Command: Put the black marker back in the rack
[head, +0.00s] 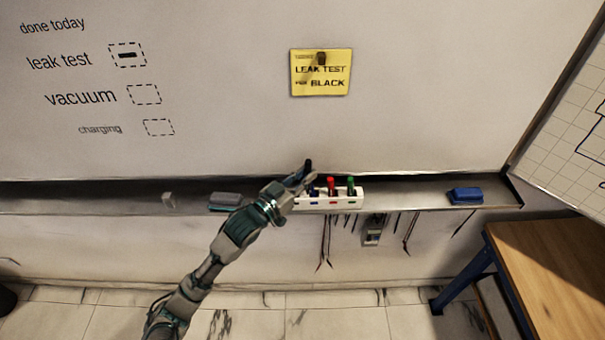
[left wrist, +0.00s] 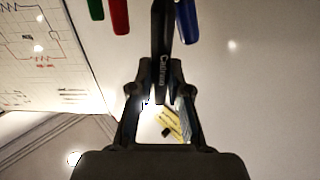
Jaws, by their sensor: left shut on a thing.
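The black marker (head: 308,164) stands up, slightly tilted, at the left end of the white rack (head: 345,204). My left gripper (head: 297,179) is shut on it; the left wrist view shows the dark marker (left wrist: 162,45) between the fingertips (left wrist: 161,72). The gripper hides the rack's left end, so I cannot tell whether the marker's lower end is in a slot. The red marker (head: 331,186) and green marker (head: 351,186) stand in the rack. The blue marker (left wrist: 187,20) shows right beside the black one in the left wrist view. My right gripper is not in view.
The rack sits on the grey tray (head: 410,197) below the whiteboard (head: 220,90). A grey eraser (head: 226,200) lies left of my gripper, a blue eraser (head: 466,195) far right. A yellow note (head: 321,73) reads "LEAK TEST" and "BLACK". A wooden table (head: 555,265) stands lower right.

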